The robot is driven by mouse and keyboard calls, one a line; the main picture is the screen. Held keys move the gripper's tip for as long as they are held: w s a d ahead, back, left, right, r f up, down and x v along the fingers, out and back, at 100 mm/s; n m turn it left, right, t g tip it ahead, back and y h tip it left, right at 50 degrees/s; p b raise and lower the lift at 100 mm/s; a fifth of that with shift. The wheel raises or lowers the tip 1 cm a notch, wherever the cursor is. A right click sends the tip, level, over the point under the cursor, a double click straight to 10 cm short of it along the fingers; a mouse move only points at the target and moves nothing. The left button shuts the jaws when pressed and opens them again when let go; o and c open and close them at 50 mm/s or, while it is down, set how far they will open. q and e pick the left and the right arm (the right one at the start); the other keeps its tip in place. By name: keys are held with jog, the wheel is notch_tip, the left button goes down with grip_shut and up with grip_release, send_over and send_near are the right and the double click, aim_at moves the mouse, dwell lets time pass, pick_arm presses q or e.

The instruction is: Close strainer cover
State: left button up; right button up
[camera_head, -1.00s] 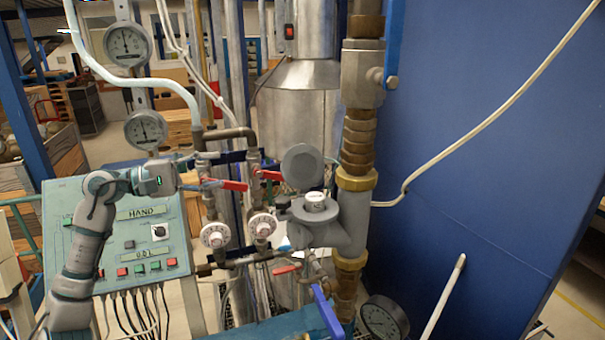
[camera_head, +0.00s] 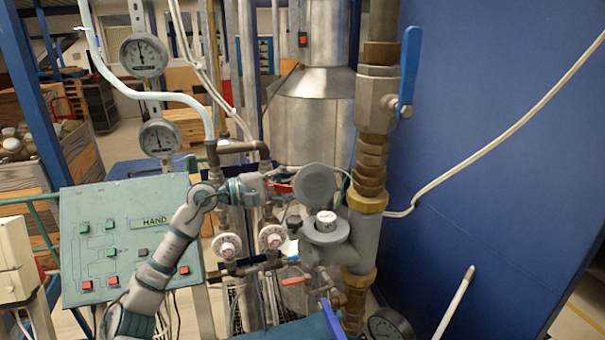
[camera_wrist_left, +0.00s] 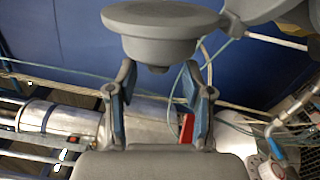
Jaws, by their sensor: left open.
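The strainer cover (camera_head: 315,184) is a round grey disc. It stands raised, tilted back above the grey strainer body (camera_head: 340,250), which has a white-faced dial (camera_head: 326,221) at its open top. My left gripper (camera_head: 284,190) is just left of the cover in the head view, its fingers small and partly lost against the pipes and a red handle. In the left wrist view the open gripper (camera_wrist_left: 160,88) has its two fingers apart with nothing gripped. A grey round part that looks like the cover (camera_wrist_left: 160,32) lies just beyond the fingertips. My right gripper is not in view.
A green control panel (camera_head: 125,235) stands at left. A brass-jointed pipe (camera_head: 372,150) with a blue lever (camera_head: 409,70) rises right of the strainer, before a blue wall (camera_head: 500,150).

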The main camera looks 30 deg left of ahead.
pick_arm(q)
jog(key=shift+w+a+f, duration=0.1)
jog(key=shift+w+a, duration=0.1)
jog(key=shift+w, duration=0.25)
jog(key=shift+w+a+f, duration=0.1)
jog(key=shift+w+a, duration=0.05)
jog(key=shift+w, duration=0.25)
jog(key=shift+d, duration=0.5)
jog(key=shift+c, duration=0.2)
jog(key=shift+s+d+r, duration=0.1)
jog(key=shift+d+r, duration=0.1)
jog(key=shift+d, duration=0.35)
jog(key=c, duration=0.8)
grip_shut()
jog(key=shift+a+r+m, duration=0.1)
jog(key=shift+a+m, duration=0.1)
jog(key=shift+m, duration=0.1)
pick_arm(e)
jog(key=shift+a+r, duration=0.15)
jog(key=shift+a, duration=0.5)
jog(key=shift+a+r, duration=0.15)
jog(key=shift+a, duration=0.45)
